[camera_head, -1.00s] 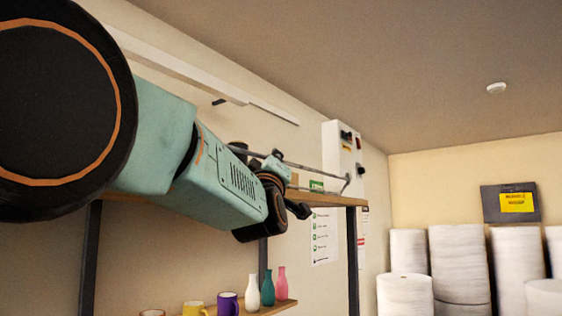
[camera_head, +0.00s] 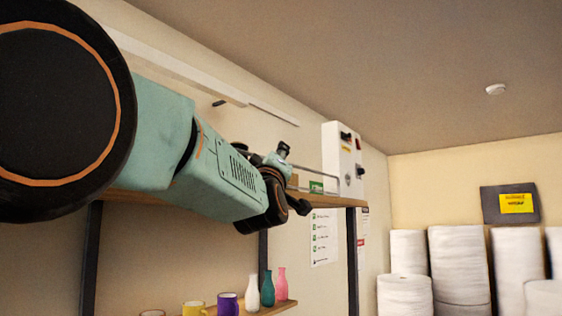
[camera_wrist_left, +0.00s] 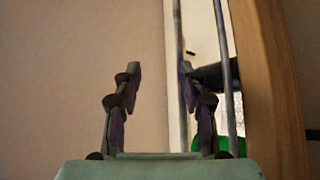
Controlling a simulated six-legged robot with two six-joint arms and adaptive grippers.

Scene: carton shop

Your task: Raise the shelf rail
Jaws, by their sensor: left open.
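The shelf rail (camera_head: 314,167) is a thin grey metal bar with a bent end, along the wooden top shelf (camera_head: 340,200) in the head view. My left gripper (camera_head: 281,156) is at the rail's left part, above the shelf's front edge, and partly hidden by my arm. In the left wrist view, the gripper (camera_wrist_left: 160,80) is open with nothing gripped. One rail bar (camera_wrist_left: 178,40) runs upright close to its right finger, and a second bar (camera_wrist_left: 226,75) is to the right of that finger. I cannot tell whether finger and rail touch. My right gripper is not in view.
A lower shelf holds a purple mug (camera_head: 228,303), a yellow mug (camera_head: 193,309) and several bottles (camera_head: 267,288). A white wall box (camera_head: 342,155) is beyond the shelf's right end. Large white rolls (camera_head: 459,262) stand at the right.

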